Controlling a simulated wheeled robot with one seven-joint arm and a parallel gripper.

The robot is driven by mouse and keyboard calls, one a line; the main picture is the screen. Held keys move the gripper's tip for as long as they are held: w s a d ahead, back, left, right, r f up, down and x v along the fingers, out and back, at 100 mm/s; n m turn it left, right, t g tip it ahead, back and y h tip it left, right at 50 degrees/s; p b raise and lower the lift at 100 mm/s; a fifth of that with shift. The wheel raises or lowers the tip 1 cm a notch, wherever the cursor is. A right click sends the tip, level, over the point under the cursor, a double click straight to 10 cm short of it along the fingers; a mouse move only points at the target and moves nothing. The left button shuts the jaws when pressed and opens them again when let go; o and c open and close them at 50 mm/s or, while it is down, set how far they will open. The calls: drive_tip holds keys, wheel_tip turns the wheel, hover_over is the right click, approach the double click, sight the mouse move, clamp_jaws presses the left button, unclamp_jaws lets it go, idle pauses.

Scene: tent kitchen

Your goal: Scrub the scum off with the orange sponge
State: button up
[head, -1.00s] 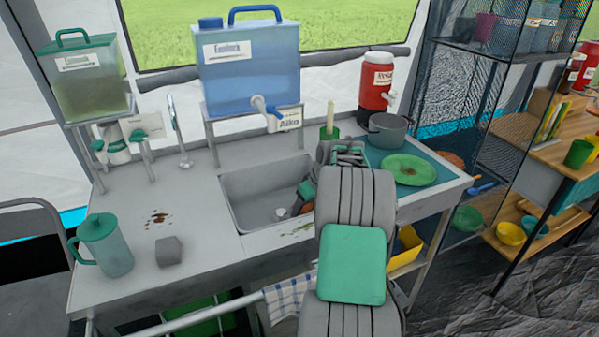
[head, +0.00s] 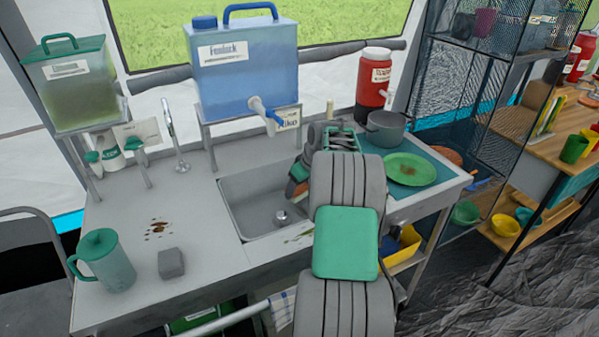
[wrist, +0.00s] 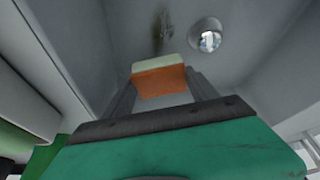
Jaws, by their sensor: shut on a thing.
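My gripper (wrist: 160,97) is shut on the orange sponge (wrist: 160,83), which has a pale layer along one edge. In the wrist view the sponge is between the fingers, over the grey sink basin. A dark greenish scum streak (wrist: 160,28) is on the basin surface beyond the sponge, left of the round drain (wrist: 207,38). In the head view my gripper (head: 297,184) is at the right side of the sink (head: 247,204), partly hidden by my arm. A greenish-brown smear (head: 298,238) shows on the sink's front rim. Whether sponge and basin touch is unclear.
Brown spots (head: 157,229) mark the counter left of the sink, near a grey block (head: 171,263) and a green-lidded jug (head: 106,262). A tap (head: 174,140) and blue water tank (head: 246,75) stand behind. A green plate (head: 410,169) and grey pot (head: 386,128) are right.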

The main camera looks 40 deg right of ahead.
drive_tip(key=shift+a+r+p, duration=0.1)
drive_tip(key=shift+r+p, duration=1.1)
drive_tip(key=shift+r, duration=0.95)
